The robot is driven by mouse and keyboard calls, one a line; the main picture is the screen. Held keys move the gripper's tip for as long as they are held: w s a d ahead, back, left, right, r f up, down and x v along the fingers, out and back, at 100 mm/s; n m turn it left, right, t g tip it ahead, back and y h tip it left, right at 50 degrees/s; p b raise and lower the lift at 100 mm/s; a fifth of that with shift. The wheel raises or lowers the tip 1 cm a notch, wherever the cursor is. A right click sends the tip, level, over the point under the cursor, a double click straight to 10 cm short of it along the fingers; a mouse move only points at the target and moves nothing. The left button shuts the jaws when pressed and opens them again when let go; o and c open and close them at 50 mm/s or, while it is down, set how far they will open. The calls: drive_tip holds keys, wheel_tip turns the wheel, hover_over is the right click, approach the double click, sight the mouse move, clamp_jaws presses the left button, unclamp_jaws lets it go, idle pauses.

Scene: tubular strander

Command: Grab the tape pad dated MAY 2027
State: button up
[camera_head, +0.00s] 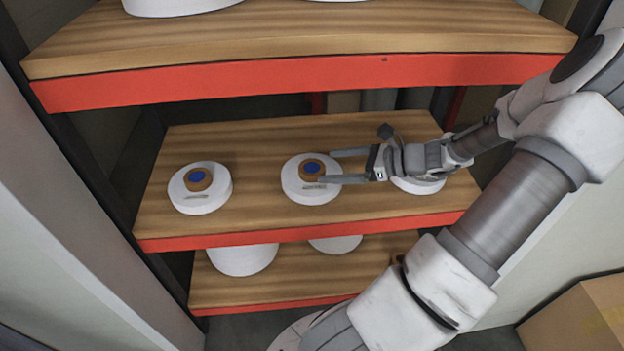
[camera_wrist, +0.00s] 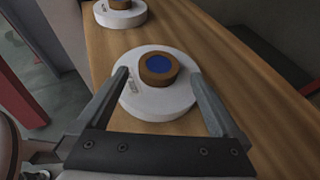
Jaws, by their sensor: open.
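Three white round pads sit on the middle wooden shelf. The middle pad (camera_head: 311,172) has a brown ring with a blue centre and a small label on its white rim; it also shows in the wrist view (camera_wrist: 157,68). The left pad (camera_head: 200,187) looks alike. The right pad (camera_head: 420,186) is mostly hidden behind my gripper. No date is readable on any label. My gripper (camera_head: 326,166) is open and empty, reaching in from the right at the middle pad. In the wrist view its fingers (camera_wrist: 158,74) lie either side of the brown ring, apart from it.
The upper shelf (camera_head: 300,80) with a red front edge overhangs the middle shelf (camera_head: 250,215). A lower shelf (camera_head: 290,283) holds more white round items (camera_head: 243,259). A cardboard box (camera_head: 580,318) stands at lower right. The shelf between the left and middle pads is clear.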

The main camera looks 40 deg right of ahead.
sight(315, 168)
drive_tip(key=b+x, duration=0.1)
drive_tip(key=x, duration=0.1)
drive_tip(key=b+x, duration=0.1)
drive_tip(key=x, duration=0.1)
drive_tip(key=shift+w+a+f, duration=0.1)
drive_tip(key=shift+a+f, duration=0.05)
drive_tip(key=shift+f, duration=0.15)
drive_tip(key=shift+w+a, duration=0.15)
drive_tip(key=shift+w, duration=0.05)
drive_tip(key=c, duration=1.5)
